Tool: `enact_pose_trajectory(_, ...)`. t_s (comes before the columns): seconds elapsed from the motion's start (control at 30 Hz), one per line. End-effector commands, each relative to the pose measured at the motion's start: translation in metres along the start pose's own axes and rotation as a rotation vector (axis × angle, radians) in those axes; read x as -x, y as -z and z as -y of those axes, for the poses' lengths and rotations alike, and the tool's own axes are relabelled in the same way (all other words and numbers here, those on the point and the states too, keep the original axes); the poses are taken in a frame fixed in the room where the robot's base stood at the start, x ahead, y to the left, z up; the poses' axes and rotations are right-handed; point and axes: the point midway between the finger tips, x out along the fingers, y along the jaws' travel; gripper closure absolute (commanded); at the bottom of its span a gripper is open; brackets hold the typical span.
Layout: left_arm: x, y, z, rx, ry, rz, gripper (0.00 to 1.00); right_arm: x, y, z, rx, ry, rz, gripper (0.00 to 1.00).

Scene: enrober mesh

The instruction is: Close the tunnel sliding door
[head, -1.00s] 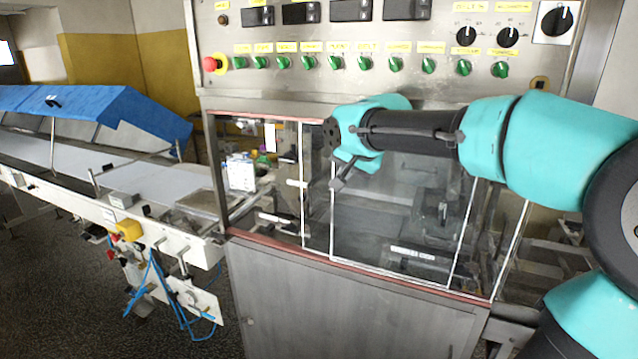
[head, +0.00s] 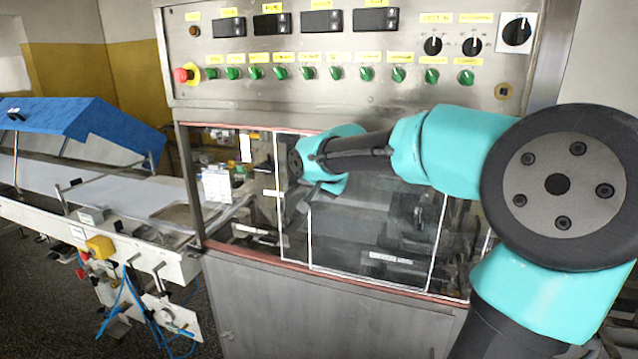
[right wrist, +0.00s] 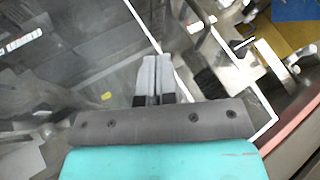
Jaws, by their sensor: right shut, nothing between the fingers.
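The tunnel sliding door (head: 375,275) is a clear panel with white edges in the front of the steel machine. White upright edges show near the middle of the window, with a small pale bar (head: 270,193) beside the leftmost one. Left of that edge the bay (head: 240,215) shows more clearly. My right gripper (head: 311,194) is in front of the panel, just right of the leftmost white edge. In the right wrist view its fingers (right wrist: 155,75) are together and empty, beside a white edge (right wrist: 185,75). I cannot tell whether they touch it. My left gripper is not in view.
A control panel (head: 350,55) with green knobs and a red button sits above the window. A conveyor (head: 90,195) with a blue cover (head: 85,120) runs in from the left. The area before the lower steel cabinet (head: 320,315) is clear.

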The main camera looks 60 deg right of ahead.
Motion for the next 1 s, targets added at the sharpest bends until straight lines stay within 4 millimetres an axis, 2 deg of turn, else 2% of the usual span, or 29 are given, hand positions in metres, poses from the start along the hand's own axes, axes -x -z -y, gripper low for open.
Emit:
enact_pose_trajectory(0.2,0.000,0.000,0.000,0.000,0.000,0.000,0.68,-0.038,0.000,0.001,0.000,-0.001,0.002,1.00)
enact_pose_trajectory(0.3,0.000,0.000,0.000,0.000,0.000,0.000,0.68,-0.040,0.001,0.019,0.003,0.003,0.001,1.00)
enact_pose_trajectory(0.5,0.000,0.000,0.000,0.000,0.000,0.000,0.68,-0.046,0.003,0.035,0.001,0.002,0.001,1.00)
enact_pose_trajectory(1.0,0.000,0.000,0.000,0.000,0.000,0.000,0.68,-0.047,0.004,0.037,-0.002,0.000,-0.001,1.00)
